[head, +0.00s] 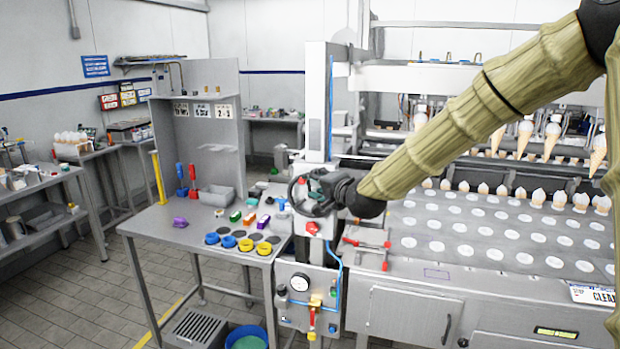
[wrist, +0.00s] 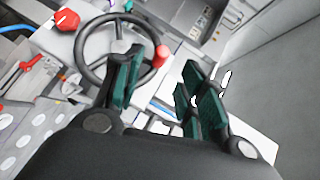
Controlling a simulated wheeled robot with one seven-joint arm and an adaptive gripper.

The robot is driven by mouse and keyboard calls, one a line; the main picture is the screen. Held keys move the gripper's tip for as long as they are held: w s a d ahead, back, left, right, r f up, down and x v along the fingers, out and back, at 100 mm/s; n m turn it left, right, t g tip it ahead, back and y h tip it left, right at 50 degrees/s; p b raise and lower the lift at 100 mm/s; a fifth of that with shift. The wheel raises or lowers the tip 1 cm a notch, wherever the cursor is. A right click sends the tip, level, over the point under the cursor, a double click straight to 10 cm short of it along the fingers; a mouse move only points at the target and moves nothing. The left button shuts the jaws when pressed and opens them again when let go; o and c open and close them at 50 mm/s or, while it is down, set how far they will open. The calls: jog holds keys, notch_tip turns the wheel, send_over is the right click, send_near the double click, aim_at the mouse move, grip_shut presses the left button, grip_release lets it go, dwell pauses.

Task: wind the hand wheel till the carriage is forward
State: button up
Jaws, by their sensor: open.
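The black hand wheel (wrist: 84,58) is in the upper left of the wrist view. It has dark spokes and a red knob (wrist: 161,56) on its right rim. My gripper (wrist: 165,85) is open, with its green-padded fingers apart. The left finger overlaps the wheel's right rim in the picture, close to the red knob; I cannot tell whether it touches. In the head view the wheel (head: 297,194) shows at the left of my gripper (head: 316,190), partly hidden by it. The carriage (head: 525,205) appears to be the row of cone holders over the perforated plate, though I cannot be sure.
A red knob (head: 312,228) sits on the panel below the wheel. Red-handled clamps (head: 384,250) are at the plate's left edge. A grey workbench (head: 160,222) with coloured parts stands to the left. A white upright post (head: 317,110) rises behind my gripper.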

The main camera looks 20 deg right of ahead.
aim_at(305, 181)
jog(key=shift+p+x, duration=1.45)
jog(key=shift+x, duration=2.55)
jog(key=shift+a, duration=0.2)
